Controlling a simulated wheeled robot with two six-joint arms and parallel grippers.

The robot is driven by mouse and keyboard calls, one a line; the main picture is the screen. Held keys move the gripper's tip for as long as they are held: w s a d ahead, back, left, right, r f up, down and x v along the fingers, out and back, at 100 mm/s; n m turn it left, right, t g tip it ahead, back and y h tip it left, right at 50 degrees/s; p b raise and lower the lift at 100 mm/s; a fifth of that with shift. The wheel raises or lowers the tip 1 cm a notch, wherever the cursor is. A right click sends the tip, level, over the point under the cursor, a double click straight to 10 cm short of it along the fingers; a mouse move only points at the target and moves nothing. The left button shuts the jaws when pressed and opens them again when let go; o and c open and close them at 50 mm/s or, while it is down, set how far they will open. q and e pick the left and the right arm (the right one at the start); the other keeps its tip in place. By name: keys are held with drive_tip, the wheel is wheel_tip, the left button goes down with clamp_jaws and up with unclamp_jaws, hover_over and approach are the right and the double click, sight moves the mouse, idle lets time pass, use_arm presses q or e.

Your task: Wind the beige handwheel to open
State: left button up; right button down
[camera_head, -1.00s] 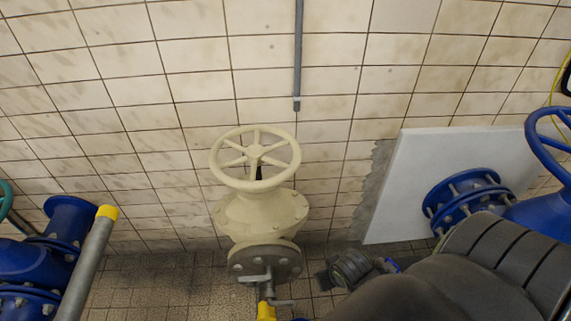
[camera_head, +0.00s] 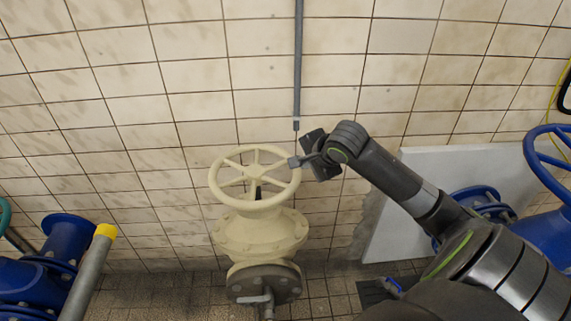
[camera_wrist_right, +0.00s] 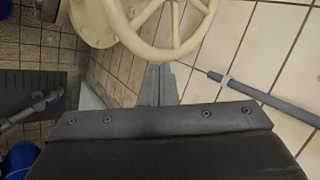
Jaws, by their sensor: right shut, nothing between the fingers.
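The beige handwheel (camera_head: 255,178) sits on top of a beige valve body (camera_head: 260,234) near the tiled wall. It is round with several spokes, and it shows at the top of the right wrist view (camera_wrist_right: 160,40). My right gripper (camera_head: 294,161) is at the right edge of the wheel's rim, shut with nothing between its fingers. In the right wrist view its fingertips (camera_wrist_right: 159,72) point at the rim from just outside; whether they touch it I cannot tell. My left gripper is not in view.
A thin grey pipe (camera_head: 297,70) runs down the wall above the gripper. Blue pipework (camera_head: 66,243) and a yellow-capped grey pipe (camera_head: 92,262) stand at left. A blue handwheel (camera_head: 548,150) and a white panel (camera_head: 440,170) are at right. The wall left of the wheel is clear.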

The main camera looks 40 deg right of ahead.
approach(281, 163)
wheel_tip(281, 163, down, 5)
drive_tip(key=w, duration=0.3)
drive_tip(key=shift+w+d+f, duration=0.1)
drive_tip(key=shift+w+f, duration=0.25)
drive_tip(key=shift+w+p, duration=0.1)
drive_tip(key=shift+p, duration=0.25)
drive_tip(key=shift+w+d+r+p, duration=0.1)
drive_tip(key=shift+w+p, duration=0.15)
drive_tip(key=shift+p, duration=0.05)
drive_tip(key=shift+w+p, duration=0.25)
drive_tip(key=shift+p, duration=0.05)
